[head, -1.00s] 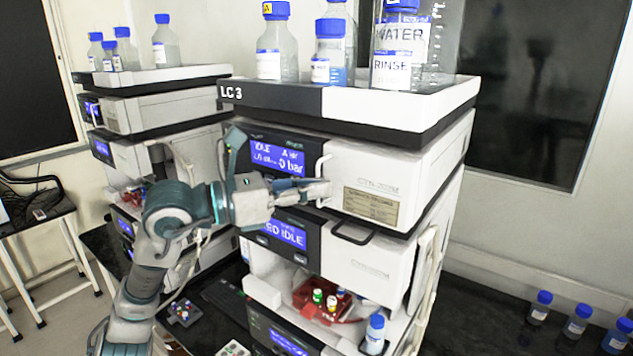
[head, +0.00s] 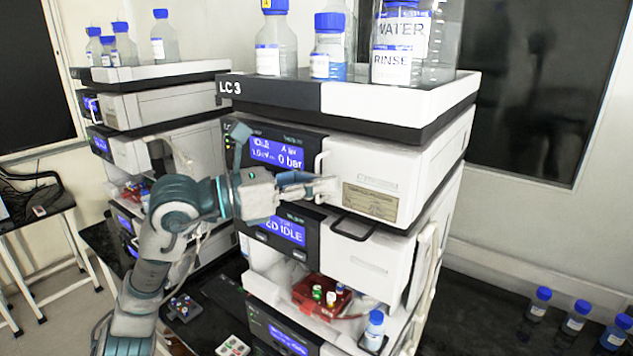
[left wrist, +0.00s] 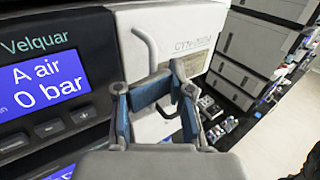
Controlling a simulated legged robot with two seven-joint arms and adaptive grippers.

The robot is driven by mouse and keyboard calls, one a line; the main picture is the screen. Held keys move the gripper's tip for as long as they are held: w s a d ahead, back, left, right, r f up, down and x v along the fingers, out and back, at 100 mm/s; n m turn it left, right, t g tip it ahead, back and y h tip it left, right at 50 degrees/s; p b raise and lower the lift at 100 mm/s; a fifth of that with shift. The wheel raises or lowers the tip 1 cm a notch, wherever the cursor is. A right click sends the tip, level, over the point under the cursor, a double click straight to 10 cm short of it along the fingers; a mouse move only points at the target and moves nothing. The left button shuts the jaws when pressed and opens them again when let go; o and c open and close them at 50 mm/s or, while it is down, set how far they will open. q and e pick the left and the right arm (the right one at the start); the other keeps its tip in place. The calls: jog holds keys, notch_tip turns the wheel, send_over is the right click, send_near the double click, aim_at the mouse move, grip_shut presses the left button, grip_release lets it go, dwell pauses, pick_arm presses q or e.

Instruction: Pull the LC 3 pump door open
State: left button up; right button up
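The LC 3 pump door (head: 375,181) is the white front panel of the top module under the LC 3 tray, beside its blue screen. It looks flush with the module. Its pale vertical bar handle (head: 321,164) stands at the panel's left edge. My left gripper (head: 326,186) is at this handle, its fingers level with the bar's middle. In the left wrist view the handle (left wrist: 151,50) runs down behind the blue-padded fingers (left wrist: 172,75), whose tips lie close together. Whether they grip the bar cannot be told. My right gripper is not in view.
Bottles stand on the tray (head: 270,93) above the door. A lower module has a dark handle (head: 352,226) just below. A red vial rack (head: 318,296) sits in the open bay. A second stack (head: 165,108) stands left; blue-capped bottles (head: 575,318) stand right.

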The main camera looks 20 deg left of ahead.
pick_arm(q)
jog(key=b+v, duration=0.2)
jog(key=v, duration=1.7)
jog(key=shift+w+a+b, duration=0.2)
jog(key=shift+a+b, duration=0.1)
jog(key=shift+a, duration=0.25)
dwell(0.4)
jog(key=shift+f, duration=0.1)
